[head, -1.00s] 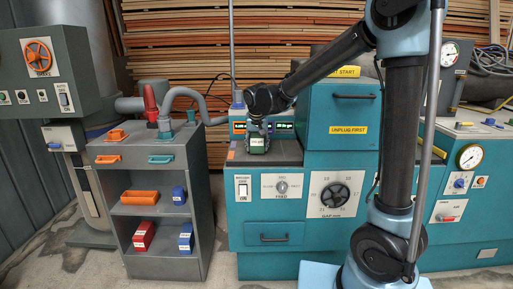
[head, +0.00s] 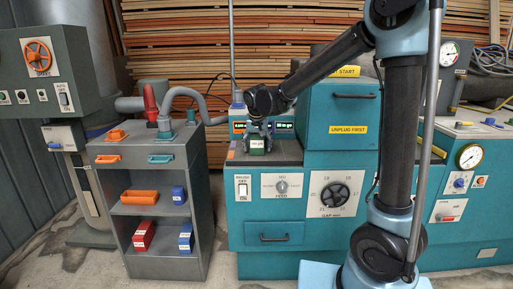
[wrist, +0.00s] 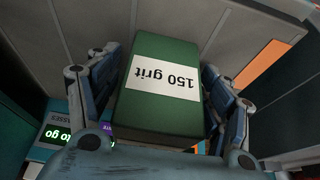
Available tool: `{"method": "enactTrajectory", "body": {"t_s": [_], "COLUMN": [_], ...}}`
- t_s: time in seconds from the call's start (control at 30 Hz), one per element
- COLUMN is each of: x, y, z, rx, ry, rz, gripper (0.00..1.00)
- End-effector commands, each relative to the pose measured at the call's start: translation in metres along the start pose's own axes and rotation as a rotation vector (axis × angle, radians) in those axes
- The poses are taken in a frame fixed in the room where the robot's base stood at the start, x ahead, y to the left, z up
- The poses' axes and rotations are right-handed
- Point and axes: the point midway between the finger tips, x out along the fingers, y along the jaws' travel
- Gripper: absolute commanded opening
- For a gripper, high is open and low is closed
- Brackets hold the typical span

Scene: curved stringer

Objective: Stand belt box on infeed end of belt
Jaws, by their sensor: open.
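The belt box is a green box with a white "150 grit" label (wrist: 156,110). In the head view the box (head: 257,147) stands on the dark belt surface (head: 287,151), at the left end of the teal machine. My gripper (head: 259,134) is open directly above and around the box. In the wrist view its blue-grey fingers (wrist: 161,60) are on both sides of the box. I see a narrow gap on the right; contact on the left is unclear. The underside of the box is hidden.
A grey cart (head: 178,212) with orange, red and blue items stands to the left. Bare belt shows to the right of the box.

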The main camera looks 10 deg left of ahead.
Motion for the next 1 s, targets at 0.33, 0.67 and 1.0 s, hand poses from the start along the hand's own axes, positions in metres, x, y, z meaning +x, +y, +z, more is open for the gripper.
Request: {"method": "enactTrajectory", "body": {"t_s": [0.33,0.67,1.0], "x": [-0.054,-0.105,-0.117], "y": [-0.001,-0.001,-0.002], "z": [0.001,0.001,0.001], "rx": [-0.002,-0.002,-0.002], "ry": [0.0,0.0,0.0], "rz": [-0.001,-0.001,-0.001], "gripper": [0.73,0.73,0.73]}}
